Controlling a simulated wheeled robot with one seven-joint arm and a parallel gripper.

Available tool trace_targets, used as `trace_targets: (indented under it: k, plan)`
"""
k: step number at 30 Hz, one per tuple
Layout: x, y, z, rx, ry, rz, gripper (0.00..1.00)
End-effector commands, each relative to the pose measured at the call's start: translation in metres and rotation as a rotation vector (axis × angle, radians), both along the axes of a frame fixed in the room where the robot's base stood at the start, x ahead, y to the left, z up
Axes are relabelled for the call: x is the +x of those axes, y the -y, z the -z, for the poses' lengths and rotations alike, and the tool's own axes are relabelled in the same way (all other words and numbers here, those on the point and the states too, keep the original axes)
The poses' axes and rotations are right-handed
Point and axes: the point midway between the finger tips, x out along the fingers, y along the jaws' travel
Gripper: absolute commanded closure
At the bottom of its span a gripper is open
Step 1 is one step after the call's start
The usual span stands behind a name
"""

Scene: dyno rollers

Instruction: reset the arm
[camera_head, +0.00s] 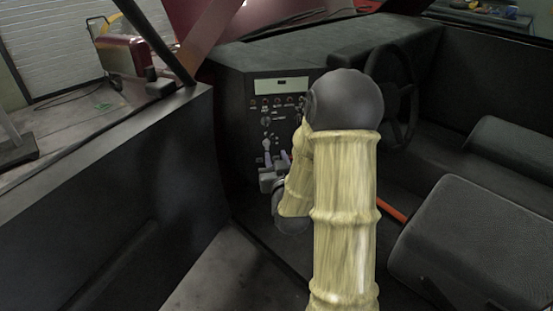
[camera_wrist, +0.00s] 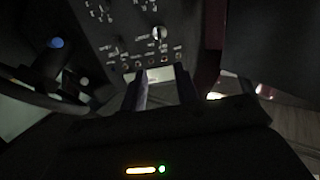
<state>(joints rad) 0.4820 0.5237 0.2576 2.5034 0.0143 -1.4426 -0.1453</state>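My arm, with pale yellow sleeves, reaches into the vehicle cabin in the head view. My gripper (camera_head: 275,160) is in front of the lower part of a dark control panel (camera_head: 259,88), partly hidden by my forearm. In the wrist view, my gripper (camera_wrist: 162,74) shows two dark fingers standing apart, with nothing visible between them except the panel's pale display strip behind. Knobs and switches (camera_wrist: 150,45) fill the panel beyond the fingertips. I cannot tell whether a finger touches the panel.
A steering wheel (camera_head: 405,95) is right of my arm, and a dark seat (camera_head: 470,240) is at lower right. The dark door (camera_head: 110,210) stands at left. A red machine (camera_head: 122,55) is outside. Open floor (camera_head: 225,275) shows between door and arm.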

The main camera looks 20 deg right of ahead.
Motion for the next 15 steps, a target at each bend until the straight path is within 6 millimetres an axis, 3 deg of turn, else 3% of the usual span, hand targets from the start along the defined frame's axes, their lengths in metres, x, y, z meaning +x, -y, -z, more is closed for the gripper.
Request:
trace_targets:
  k: [15]
  plan:
    - [0.0006, -0.0029, 0.0011, 0.003, -0.02, -0.009, 0.69]
